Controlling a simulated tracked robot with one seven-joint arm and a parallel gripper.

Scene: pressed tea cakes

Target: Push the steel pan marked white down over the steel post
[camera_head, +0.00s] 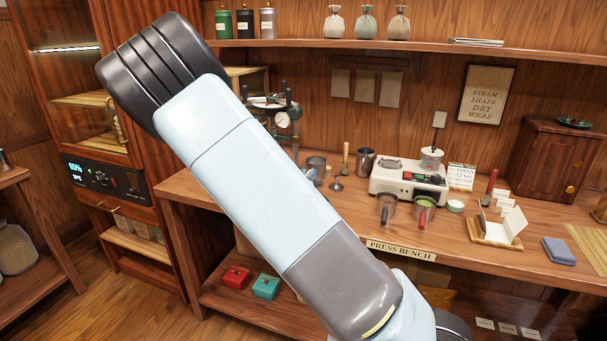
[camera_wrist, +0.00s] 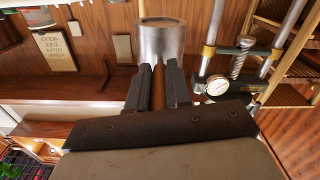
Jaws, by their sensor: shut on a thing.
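My gripper (camera_wrist: 158,88) is shut on the brown handle (camera_wrist: 159,97) of a steel pan (camera_wrist: 162,43) in the wrist view, which is turned upside down. The pan is a plain metal cylinder. Its rim and a brownish round end show at the top of the picture. I see no white mark on it. I cannot make out the steel post for certain in either view. The press (camera_head: 275,108), with its gauge (camera_wrist: 217,86), stands beside the pan in the wrist view, apart from it.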

